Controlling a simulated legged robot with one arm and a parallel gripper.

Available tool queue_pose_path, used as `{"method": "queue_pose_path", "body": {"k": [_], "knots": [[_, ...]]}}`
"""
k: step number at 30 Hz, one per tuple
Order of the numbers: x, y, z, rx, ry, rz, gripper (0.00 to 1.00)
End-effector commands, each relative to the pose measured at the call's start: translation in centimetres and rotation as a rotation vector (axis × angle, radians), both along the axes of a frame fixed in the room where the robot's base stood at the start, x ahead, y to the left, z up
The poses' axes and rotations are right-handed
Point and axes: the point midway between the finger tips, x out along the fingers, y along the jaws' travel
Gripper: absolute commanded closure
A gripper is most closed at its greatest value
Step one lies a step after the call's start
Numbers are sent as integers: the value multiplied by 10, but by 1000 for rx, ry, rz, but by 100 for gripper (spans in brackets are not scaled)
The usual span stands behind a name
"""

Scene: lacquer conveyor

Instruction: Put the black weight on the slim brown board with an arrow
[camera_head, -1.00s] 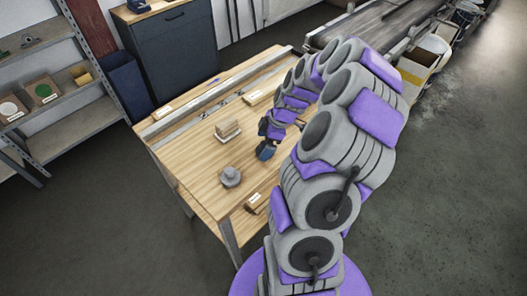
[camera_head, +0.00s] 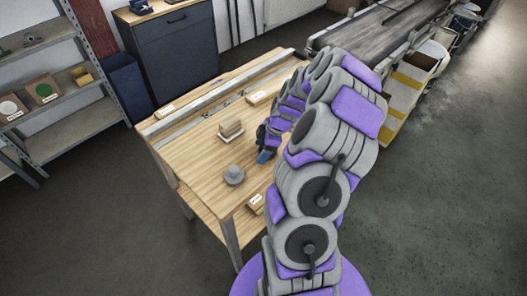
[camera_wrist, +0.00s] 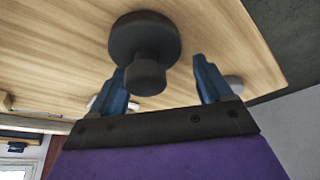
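The weight (camera_head: 234,175), dark grey and round with a knob, stands on the wooden table near its front left. In the wrist view the weight (camera_wrist: 145,38) is large, its knob close to the left finger. My gripper (camera_head: 265,156) is to the right of the weight and a little farther back; in the wrist view my gripper (camera_wrist: 160,70) has its blue fingers spread with nothing held. Slim brown boards with white labels lie at the front edge (camera_head: 257,203), back right (camera_head: 260,98) and back left (camera_head: 165,111). The label marks are too small to identify an arrow.
A stack of wooden blocks (camera_head: 231,128) sits on a white base (camera_head: 231,138) mid-table. A metal rail (camera_head: 215,95) runs along the table's back. My arm covers the table's right side. The tabletop left of the weight is clear. Shelves (camera_head: 75,125) stand at left.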

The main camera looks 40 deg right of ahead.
Motion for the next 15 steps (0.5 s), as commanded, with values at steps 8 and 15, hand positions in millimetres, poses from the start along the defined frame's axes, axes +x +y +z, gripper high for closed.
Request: {"method": "queue_pose_path", "body": {"k": [8, 15], "knots": [[0, -4, -1, 0, 1, -2, 49], [0, 3, 0, -7, 1, -2, 72]]}}
